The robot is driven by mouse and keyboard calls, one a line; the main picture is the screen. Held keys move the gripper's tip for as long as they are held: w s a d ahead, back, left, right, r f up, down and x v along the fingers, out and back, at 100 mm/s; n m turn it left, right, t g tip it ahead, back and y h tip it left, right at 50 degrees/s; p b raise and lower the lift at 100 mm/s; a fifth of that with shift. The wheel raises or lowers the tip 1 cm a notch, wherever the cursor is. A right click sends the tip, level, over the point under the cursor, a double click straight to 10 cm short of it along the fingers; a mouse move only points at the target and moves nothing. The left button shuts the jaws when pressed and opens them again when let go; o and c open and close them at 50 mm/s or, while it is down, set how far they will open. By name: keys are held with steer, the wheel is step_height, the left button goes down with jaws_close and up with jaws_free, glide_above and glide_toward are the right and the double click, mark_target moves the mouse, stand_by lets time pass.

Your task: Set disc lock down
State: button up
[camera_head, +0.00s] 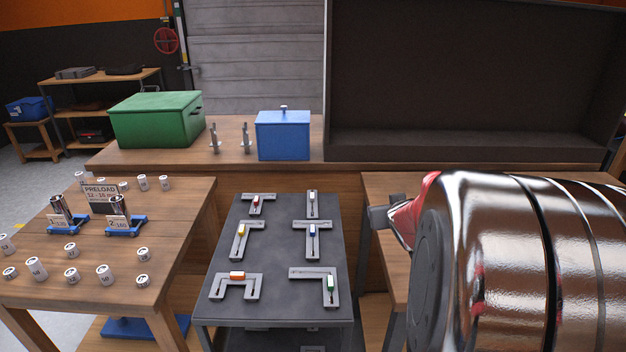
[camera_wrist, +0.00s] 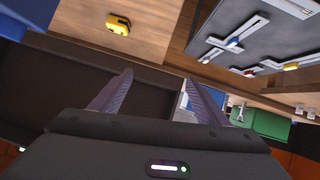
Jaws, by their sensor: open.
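A small yellow block with dark marks, which looks like the disc lock (camera_wrist: 118,24), rests on a wooden surface (camera_wrist: 165,25) in the wrist view. My gripper (camera_wrist: 158,78) shows in the wrist view with its two fingers spread apart and nothing between them. The yellow block lies beyond the fingertips, apart from them. In the head view I cannot make out the disc lock or my gripper. A large chrome form covers much of the right bench (camera_head: 385,185) there.
A grey cart (camera_head: 270,275) in the middle holds several gauge-like tools with coloured sliders. The left table (camera_head: 190,215) bears several small cans and two blue stands. A green box (camera_head: 155,120) and a blue box (camera_head: 284,135) stand behind, beside a dark open cabinet (camera_head: 465,148).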

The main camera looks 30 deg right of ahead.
steer(key=s+d+f, duration=0.2)
steer(key=d, duration=0.2)
steer(key=s+d+f+t, duration=0.1)
steer(key=s+d+f, duration=0.1)
steer(key=d, duration=0.3)
steer(key=s+d+f+m+t, duration=0.1)
steer(key=s+d+f, duration=0.1)
steer(key=d+f, duration=0.2)
steer(key=shift+s+d, duration=0.25)
steer(key=shift+d, duration=0.5)
steer(key=shift+x, duration=4.3)
steer(key=shift+w, duration=0.1)
steer(key=shift+x, duration=2.55)
steer(key=shift+w+r, duration=0.1)
steer(key=shift+r, duration=0.05)
steer(key=shift+c, duration=0.6)
